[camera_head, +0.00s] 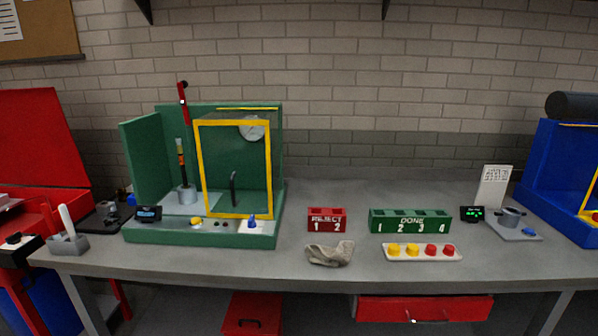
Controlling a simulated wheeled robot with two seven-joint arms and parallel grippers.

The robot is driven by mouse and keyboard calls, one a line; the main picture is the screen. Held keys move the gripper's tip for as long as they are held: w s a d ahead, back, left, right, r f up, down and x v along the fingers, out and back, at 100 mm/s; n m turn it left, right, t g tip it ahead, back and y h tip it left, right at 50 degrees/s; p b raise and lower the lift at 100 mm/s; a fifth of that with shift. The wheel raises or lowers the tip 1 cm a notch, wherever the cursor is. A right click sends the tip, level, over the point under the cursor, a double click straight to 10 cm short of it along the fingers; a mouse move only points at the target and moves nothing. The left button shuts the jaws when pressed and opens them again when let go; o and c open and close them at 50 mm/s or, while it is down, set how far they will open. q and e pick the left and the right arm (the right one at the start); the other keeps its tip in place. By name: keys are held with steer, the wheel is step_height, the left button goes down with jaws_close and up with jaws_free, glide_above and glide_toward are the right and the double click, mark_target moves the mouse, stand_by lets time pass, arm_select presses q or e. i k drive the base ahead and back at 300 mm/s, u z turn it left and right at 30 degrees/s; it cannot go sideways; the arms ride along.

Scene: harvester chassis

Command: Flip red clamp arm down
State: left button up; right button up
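The red clamp arm (183,103) stands upright, leaning very slightly, on the green fixture (140,165) at the left of the bench. Below it is a post with black, yellow and red bands (181,158), rising from a grey cylinder (187,195). To its right is a yellow-framed clear door (198,170) with a round dial (252,129) and a black lever (233,188) behind it. Whether the door is latched cannot be told. Neither of my grippers shows in the head view.
The red REJECT rack (327,224), green DONE rack (410,225), a grey cloth (330,254) and a tray of yellow and red pieces (423,252) lie to the right. A blue machine (550,175) stands far right. The bench's back middle is clear.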

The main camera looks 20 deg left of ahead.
mark_target(181, 85)
steer(key=u, duration=2.45)
steer(key=i, duration=2.2)
steer(key=z, duration=2.8)
steer(key=i, duration=0.35)
steer(key=u, duration=0.05)
